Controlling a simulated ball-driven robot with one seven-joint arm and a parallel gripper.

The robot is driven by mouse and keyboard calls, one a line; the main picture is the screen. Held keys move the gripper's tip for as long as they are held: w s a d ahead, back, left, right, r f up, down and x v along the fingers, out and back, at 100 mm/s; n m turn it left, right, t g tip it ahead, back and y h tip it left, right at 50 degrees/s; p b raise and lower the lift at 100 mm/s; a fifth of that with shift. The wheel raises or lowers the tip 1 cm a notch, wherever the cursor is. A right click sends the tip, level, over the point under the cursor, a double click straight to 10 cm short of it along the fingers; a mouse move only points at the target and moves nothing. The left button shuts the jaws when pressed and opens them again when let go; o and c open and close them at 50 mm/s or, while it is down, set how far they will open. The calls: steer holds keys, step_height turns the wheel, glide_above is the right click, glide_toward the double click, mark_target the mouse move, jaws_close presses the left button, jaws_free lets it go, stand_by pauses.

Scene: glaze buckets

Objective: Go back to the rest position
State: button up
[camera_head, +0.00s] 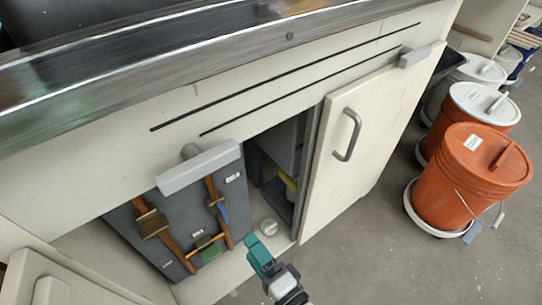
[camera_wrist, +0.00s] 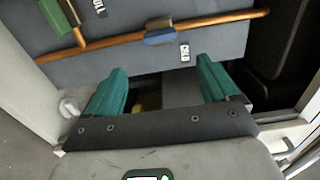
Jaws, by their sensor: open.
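My gripper (camera_head: 259,252) is in front of the open cabinet, low in the head view. In the wrist view its two teal fingers (camera_wrist: 161,86) stand wide apart with nothing between them. The fingers point toward a grey panel (camera_head: 222,199) with copper pipes, which also shows in the wrist view (camera_wrist: 120,63). I cannot tell whether the fingers touch anything.
A white cabinet door (camera_head: 352,145) with a grey handle stands right of the opening. A small white knob (camera_head: 268,227) is near the gripper. Orange buckets (camera_head: 465,185) stand on the floor at the right. Bare floor (camera_head: 385,250) lies in front.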

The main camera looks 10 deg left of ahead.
steer(key=s+d+f+n+g+h, duration=0.2)
steer(key=d+f+n+g+h, duration=0.15)
steer(key=d, duration=0.55)
steer(key=s+d+f+n+g+h, duration=0.25)
steer(key=d+f+n, duration=0.2)
steer(key=d, duration=0.35)
steer(key=s+d+g+h, duration=0.2)
steer(key=s+d+h, duration=0.3)
steer(key=d, duration=0.4)
steer(key=s+d+g+h, duration=0.2)
steer(key=s+d+g, duration=0.1)
steer(key=s+d, duration=0.5)
step_height(320, 180, up, 37)
steer(key=d+p, duration=0.1)
steer(key=p, duration=3.5)
steer(key=shift+w+d+h, duration=0.3)
steer(key=shift+w+d, duration=0.05)
steer(key=shift+f, duration=0.15)
steer(key=shift+c, duration=0.5)
